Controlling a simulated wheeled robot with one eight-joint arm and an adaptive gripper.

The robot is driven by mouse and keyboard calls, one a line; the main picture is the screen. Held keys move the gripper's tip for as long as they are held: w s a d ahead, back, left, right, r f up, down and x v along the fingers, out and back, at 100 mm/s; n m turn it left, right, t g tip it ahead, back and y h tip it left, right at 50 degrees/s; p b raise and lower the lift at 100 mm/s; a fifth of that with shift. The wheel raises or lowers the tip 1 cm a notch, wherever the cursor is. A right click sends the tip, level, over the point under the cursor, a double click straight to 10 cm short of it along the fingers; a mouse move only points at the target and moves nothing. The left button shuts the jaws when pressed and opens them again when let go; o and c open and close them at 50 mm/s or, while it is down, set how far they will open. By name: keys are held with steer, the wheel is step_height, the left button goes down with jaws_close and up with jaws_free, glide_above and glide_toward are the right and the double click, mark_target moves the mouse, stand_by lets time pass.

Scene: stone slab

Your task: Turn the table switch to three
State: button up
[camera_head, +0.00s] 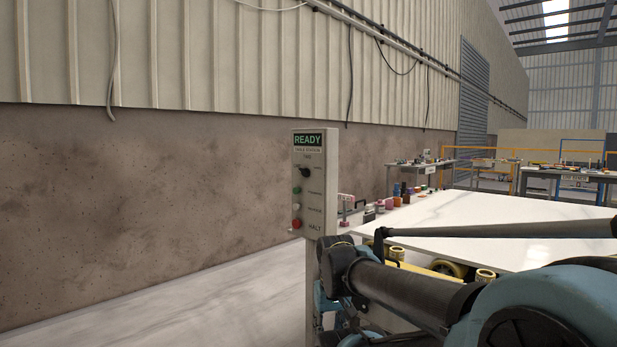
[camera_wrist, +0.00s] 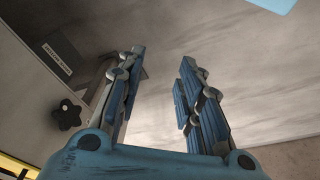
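A pale control panel (camera_head: 311,190) stands upright on a post at the centre of the head view. It carries a green READY display (camera_head: 308,140), a black rotary knob (camera_head: 305,172) below it, and green, white and red buttons. The small lettering around the knob is too small to read. In the wrist view a black lobed knob (camera_wrist: 67,114) sits on a pale surface at the left; I cannot tell whether it is the panel's knob. My gripper (camera_wrist: 162,57) is open and empty, its blue fingers apart, with that knob outside them to the left.
A white marble-like slab (camera_head: 480,222) lies right of the panel, partly behind my arm. Small bottles and jars (camera_head: 396,195) stand by its far edge. Workbenches (camera_head: 565,180) are farther back. A brown and corrugated wall runs behind; the floor left of the panel is clear.

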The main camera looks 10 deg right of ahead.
mark_target(301, 173)
steer(key=shift+o, duration=1)
steer(key=shift+w, duration=0.1)
steer(key=o, duration=0.5)
steer(key=shift+s+d+r, duration=0.25)
steer(key=shift+r, duration=0.4)
steer(key=w+d+r+n+t+h, duration=0.1)
steer(key=w+d+r+n+h, duration=0.3)
steer(key=w+r, duration=0.6)
steer(key=w+d+r+n+t+h, duration=0.1)
steer(key=w+r+n+h, duration=0.4)
steer(key=w+r, duration=0.6)
steer(key=w+a+r+n+t+h, duration=0.3)
steer(key=w+a+r+n, duration=0.25)
steer(key=w+a, duration=0.55)
steer(key=w+a+r+n+t+h, duration=0.3)
steer(key=w+a+r+n, duration=0.35)
steer(key=w, duration=0.75)
steer(key=w+d, duration=0.3)
steer(key=d, duration=0.1)
steer(key=w+d+m, duration=0.1)
steer(key=w+d, duration=0.2)
steer(key=d, duration=0.1)
steer(key=w+d+m, duration=0.1)
steer(key=w+d, duration=0.3)
steer(key=shift+w+d+r, duration=0.1)
steer(key=shift+d+r, duration=0.1)
steer(key=shift+d, duration=0.2)
steer(key=shift+a, duration=0.1)
steer(key=c, duration=1.1)
